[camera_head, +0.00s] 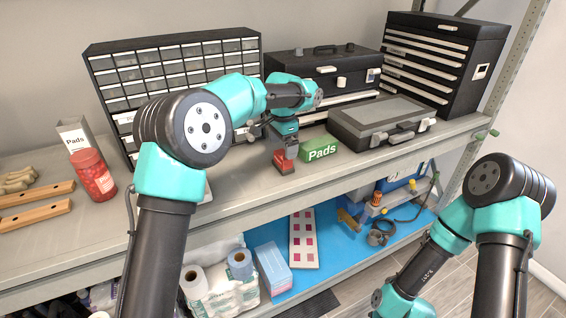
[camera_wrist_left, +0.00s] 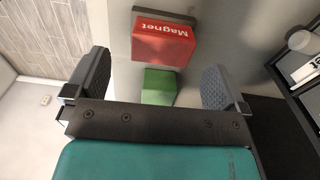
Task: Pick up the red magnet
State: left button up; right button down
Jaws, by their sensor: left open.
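My right gripper is out of view; only arm links show at lower right.
A black case (camera_head: 381,121) lies right of the green box. A drawer cabinet (camera_head: 170,70) and toolboxes (camera_head: 328,72) stand behind. A red jar (camera_head: 93,176) and wooden bars (camera_head: 35,217) are at left. The shelf's front edge is close to the magnet.

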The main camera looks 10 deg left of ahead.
aim_at(283, 154)
pick_arm(q)
notch_tip(283, 154, down, 5)
jog(key=shift+w+r, duration=0.1)
jog(key=shift+w, duration=0.05)
dwell(0.5)
jog(key=c, duration=1)
jog(key=shift+r, duration=1.8)
jog(key=s+d+r, duration=0.1)
jog(key=s+d, duration=0.1)
jog(key=s, duration=1.4)
jog(key=shift+r, duration=0.15)
jog(key=shift+w, duration=0.1)
